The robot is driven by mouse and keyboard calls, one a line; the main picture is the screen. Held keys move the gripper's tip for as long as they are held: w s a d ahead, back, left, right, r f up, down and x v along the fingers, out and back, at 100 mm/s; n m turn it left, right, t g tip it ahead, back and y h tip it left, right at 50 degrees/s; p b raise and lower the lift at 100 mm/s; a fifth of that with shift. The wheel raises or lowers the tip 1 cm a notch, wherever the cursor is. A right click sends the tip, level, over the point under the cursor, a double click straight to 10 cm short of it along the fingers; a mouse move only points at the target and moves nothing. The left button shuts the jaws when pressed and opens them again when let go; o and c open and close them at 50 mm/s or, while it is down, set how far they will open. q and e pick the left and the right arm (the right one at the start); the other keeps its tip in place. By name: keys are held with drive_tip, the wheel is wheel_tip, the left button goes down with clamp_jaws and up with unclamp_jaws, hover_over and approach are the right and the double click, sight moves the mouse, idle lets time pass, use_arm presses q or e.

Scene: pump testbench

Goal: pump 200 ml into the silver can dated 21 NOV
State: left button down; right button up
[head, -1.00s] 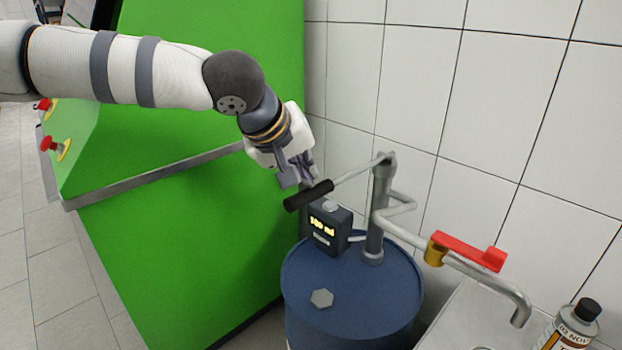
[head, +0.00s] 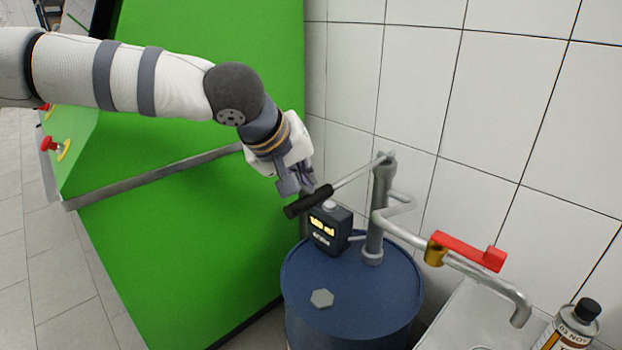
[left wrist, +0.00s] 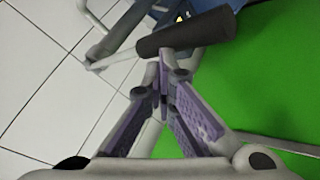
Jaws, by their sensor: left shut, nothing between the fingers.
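The pump lever's black grip (head: 308,201) slopes down to the left from the top of the grey pump post (head: 377,210) on the blue drum (head: 300,300). My left gripper (head: 305,189) is shut and empty, right at the grip, touching or nearly touching it. In the left wrist view the closed fingertips (left wrist: 163,60) are close to the grip (left wrist: 187,35). The dark meter (head: 330,228) shows a lit ml reading whose digits I cannot read surely. A can with a black cap (head: 586,309), labelled 03 NOV, stands at lower right. No 21 NOV can is visible.
The outlet pipe (head: 490,283) carries a red valve handle (head: 470,250) and ends above a light surface (head: 455,325) at lower right. A green cabinet (head: 190,250) stands left of the drum, with red buttons (head: 54,145) at its far left. The tiled wall is behind.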

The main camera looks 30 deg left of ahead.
sight(304, 207)
use_arm(q)
drive_tip(key=shift+s+a+f, duration=0.1)
drive_tip(key=shift+s+f, duration=0.1)
drive_tip(key=shift+f, duration=1.35)
drive_tip(key=shift+s+a+f, duration=0.1)
drive_tip(key=shift+s+f, duration=0.05)
drive_tip(key=shift+f, duration=1.4)
idle(2.1)
idle(0.4)
drive_tip(key=shift+w+d+r, duration=0.1)
drive_tip(key=shift+w+r, duration=0.1)
drive_tip(key=shift+r, duration=1.5)
drive_tip(key=shift+w+d+r, duration=0.1)
drive_tip(key=shift+w+r, duration=0.05)
drive_tip(key=shift+r, duration=1.6)
drive_tip(key=shift+w+d+r, duration=0.1)
drive_tip(key=shift+w+r, duration=0.1)
drive_tip(key=shift+r, duration=1.5)
